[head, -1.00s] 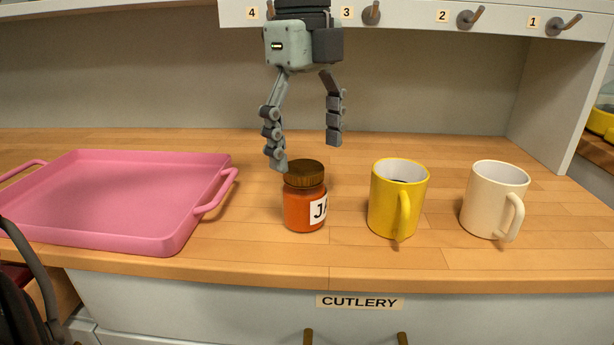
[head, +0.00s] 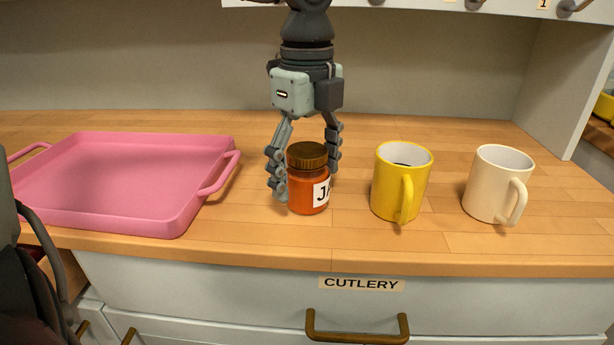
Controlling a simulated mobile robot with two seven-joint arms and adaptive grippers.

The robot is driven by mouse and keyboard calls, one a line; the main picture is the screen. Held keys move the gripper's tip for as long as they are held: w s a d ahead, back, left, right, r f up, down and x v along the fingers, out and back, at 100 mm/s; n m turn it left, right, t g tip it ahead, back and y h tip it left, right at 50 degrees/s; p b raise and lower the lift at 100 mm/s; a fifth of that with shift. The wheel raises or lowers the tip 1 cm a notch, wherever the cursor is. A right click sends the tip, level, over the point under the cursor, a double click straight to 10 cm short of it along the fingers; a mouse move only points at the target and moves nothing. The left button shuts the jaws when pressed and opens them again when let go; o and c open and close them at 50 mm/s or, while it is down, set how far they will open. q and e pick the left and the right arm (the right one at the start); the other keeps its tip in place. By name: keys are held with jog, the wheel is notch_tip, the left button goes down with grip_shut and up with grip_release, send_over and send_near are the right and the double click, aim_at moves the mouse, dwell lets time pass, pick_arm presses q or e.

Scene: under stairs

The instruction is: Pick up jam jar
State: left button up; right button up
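The jam jar (head: 306,196) is orange-red with a brown lid and a white label partly reading "JA". It stands upright on the wooden counter, between the pink tray and the yellow mug. My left gripper (head: 306,180) reaches down from above, with its fingers either side of the jar. The left finger is close along the jar's left side. The right finger is partly hidden behind the jar's right side. The fingers look spread about as wide as the jar; I cannot tell whether they touch it. My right gripper is not in view.
A pink tray (head: 160,222) lies at left. A yellow mug (head: 388,188) and a cream mug (head: 489,186) stand at right. A shelf with hooks (head: 474,4) is above. The drawer (head: 220,290) labelled CUTLERY is below. A dark object (head: 35,290) is at lower left.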

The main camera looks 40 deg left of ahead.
aim_at(302, 149)
pick_arm(q)
jog(key=c, duration=1.6)
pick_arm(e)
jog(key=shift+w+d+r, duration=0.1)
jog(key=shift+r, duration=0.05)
pick_arm(q)
jog(key=shift+r, duration=0.1)
jog(key=shift+w+r, duration=0.1)
jog(key=shift+r, duration=0.4)
jog(key=r, duration=0.3)
jog(key=shift+s+a+r+b, duration=0.25)
jog(key=shift+a+r+b, duration=0.05)
jog(key=shift+a, duration=0.05)
jog(key=s+a+r, duration=0.5)
jog(key=a+r, duration=0.1)
jog(key=a, duration=0.3)
jog(key=shift+s+a+r+b, duration=0.15)
jog(key=shift+s+b, duration=0.2)
jog(key=shift+b, duration=0.05)
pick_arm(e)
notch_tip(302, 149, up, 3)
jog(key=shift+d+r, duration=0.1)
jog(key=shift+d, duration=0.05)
